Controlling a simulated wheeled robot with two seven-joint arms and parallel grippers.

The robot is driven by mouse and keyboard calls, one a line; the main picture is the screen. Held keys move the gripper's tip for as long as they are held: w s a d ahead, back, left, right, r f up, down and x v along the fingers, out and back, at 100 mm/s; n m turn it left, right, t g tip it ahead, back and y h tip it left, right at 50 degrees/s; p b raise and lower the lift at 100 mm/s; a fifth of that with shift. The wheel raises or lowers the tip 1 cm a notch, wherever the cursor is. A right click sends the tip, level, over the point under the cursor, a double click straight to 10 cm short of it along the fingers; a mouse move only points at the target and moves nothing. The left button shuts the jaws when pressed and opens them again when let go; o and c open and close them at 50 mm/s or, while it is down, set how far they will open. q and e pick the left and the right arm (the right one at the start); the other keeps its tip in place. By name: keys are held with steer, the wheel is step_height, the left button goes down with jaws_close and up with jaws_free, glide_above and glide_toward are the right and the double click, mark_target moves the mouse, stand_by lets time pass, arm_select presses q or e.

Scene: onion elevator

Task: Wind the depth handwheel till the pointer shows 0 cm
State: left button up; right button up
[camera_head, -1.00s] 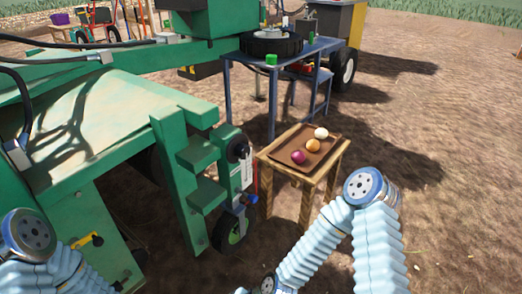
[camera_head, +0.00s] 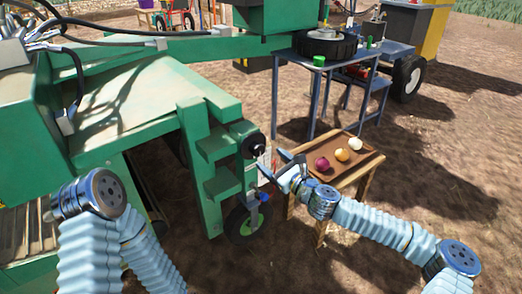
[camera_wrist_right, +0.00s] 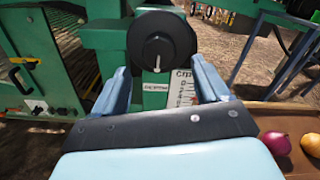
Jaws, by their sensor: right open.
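The black depth handwheel (camera_head: 253,145) is on the green machine, above a small wheel; in the right wrist view the black handwheel (camera_wrist_right: 160,48) faces me, with a light mark at its middle. Below it is a white scale (camera_wrist_right: 184,88) marked cm; its pointer and reading are too small to tell. My right gripper (camera_head: 279,167) is open and empty, just right of and below the handwheel in the head view. Its two fingers (camera_wrist_right: 161,82) point toward the handwheel in the wrist view, apart from it. My left arm shows at lower left; its gripper is not in view.
A small wooden table with a brown tray (camera_head: 325,174) holding three onions stands close to the right gripper. A blue metal bench (camera_head: 300,100) stands behind. The green machine frame (camera_head: 195,150) bounds the left. Open soil lies at right.

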mark_target(260, 151)
steer(key=x, duration=0.7)
steer(key=shift+s+p, duration=0.1)
steer(key=shift+p, duration=0.2)
steer(key=shift+c, duration=0.4)
steer(key=shift+a, duration=0.1)
steer(key=c, duration=1)
